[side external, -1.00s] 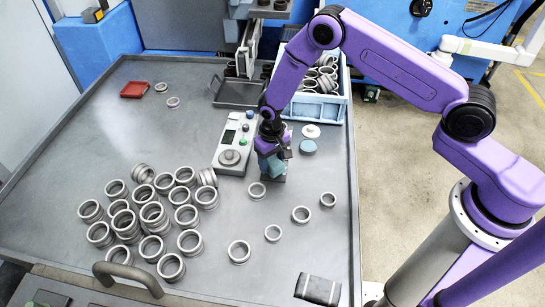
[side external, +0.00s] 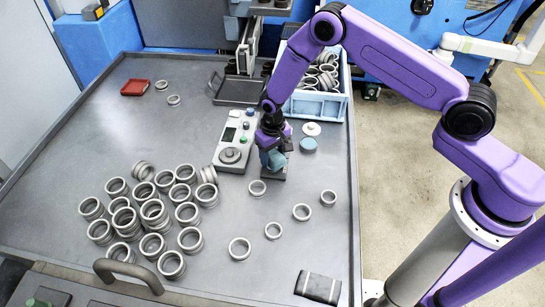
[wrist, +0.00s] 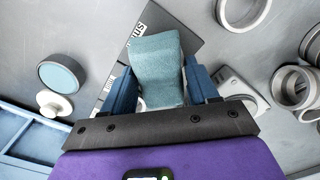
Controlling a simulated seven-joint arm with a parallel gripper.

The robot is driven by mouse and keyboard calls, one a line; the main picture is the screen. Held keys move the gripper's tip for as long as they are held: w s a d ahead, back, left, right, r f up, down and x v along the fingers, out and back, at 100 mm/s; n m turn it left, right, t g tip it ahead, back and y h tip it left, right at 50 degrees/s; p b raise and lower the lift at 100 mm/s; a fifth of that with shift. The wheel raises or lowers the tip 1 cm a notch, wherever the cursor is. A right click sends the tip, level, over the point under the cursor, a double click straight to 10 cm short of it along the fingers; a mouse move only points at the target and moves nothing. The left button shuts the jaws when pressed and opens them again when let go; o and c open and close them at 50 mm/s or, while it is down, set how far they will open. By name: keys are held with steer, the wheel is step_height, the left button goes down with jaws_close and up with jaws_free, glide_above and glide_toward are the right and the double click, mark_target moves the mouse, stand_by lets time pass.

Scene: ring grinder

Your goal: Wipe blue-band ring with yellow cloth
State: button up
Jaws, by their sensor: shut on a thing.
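My gripper (side external: 273,155) is shut on a teal cloth-like block (wrist: 158,68), with a blue finger on each side of it. The block is above or on a dark flat plate with white lettering (wrist: 152,22); I cannot tell whether they touch. I see no yellow cloth. Several plain grey rings lie loose, such as one (side external: 257,188) just in front of my gripper, which also shows in the wrist view (wrist: 243,10). A pile of grey rings (side external: 150,210) lies to the left. I cannot make out a blue band on any ring.
A control box with a dial (side external: 236,140) stands left of my gripper. A teal disc (side external: 308,145) and a white disc (side external: 311,129) lie to its right. A blue crate of rings (side external: 318,105) stands behind. A red tray (side external: 134,88) is far left. Bare table lies between.

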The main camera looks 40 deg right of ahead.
steer(key=shift+w+d+r, duration=0.15)
steer(key=shift+w+d, duration=0.1)
steer(key=shift+d, duration=0.05)
steer(key=shift+s+r, duration=0.1)
steer(key=shift+r, duration=3.85)
